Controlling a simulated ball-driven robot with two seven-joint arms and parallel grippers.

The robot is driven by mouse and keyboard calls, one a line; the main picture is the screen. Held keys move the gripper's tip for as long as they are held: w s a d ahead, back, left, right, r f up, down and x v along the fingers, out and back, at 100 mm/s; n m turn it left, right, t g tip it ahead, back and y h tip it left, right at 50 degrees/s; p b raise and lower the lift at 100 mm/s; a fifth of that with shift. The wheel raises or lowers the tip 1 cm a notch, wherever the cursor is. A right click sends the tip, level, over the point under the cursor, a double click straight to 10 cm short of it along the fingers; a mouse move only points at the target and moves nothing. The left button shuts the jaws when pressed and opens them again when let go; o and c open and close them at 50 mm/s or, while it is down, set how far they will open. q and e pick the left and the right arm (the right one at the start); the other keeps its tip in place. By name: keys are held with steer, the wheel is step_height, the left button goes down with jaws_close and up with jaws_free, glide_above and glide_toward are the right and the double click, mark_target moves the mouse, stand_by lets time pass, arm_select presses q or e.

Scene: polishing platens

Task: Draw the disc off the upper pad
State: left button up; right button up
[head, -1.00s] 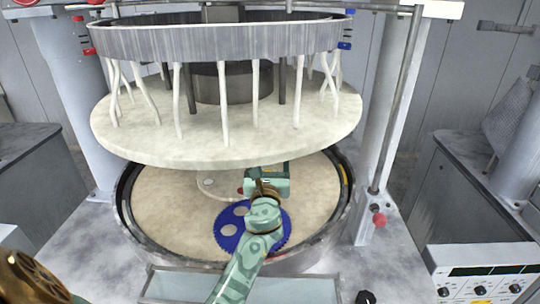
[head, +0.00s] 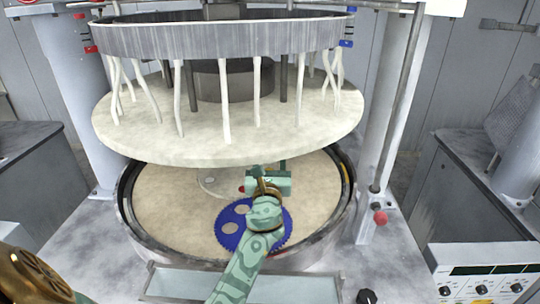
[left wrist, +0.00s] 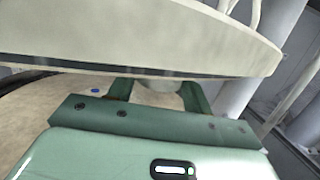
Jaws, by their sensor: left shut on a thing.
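The upper pad (head: 150,145) is a wide cream disc-shaped face hung above the lower pad (head: 165,215). My left gripper (head: 282,166) is just under the front edge of the upper pad. In the left wrist view its green fingers (left wrist: 160,93) reach beneath the upper pad's rim (left wrist: 150,45). They are shut on a pale grey thing (left wrist: 158,97), seemingly the disc, mostly hidden by the gripper and the pad. Whether it touches the upper pad I cannot tell. My right gripper is not in view.
A blue toothed carrier (head: 232,237) with round holes lies on the lower pad, partly behind my arm. A pale round piece (head: 211,188) lies further back. A shallow trough (head: 175,285) stands in front. A post with a red knob (head: 380,217) stands at the right.

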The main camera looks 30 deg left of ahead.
arm_select(q)
steer(key=shift+f+b, duration=1.4)
steer(key=shift+f, duration=0.25)
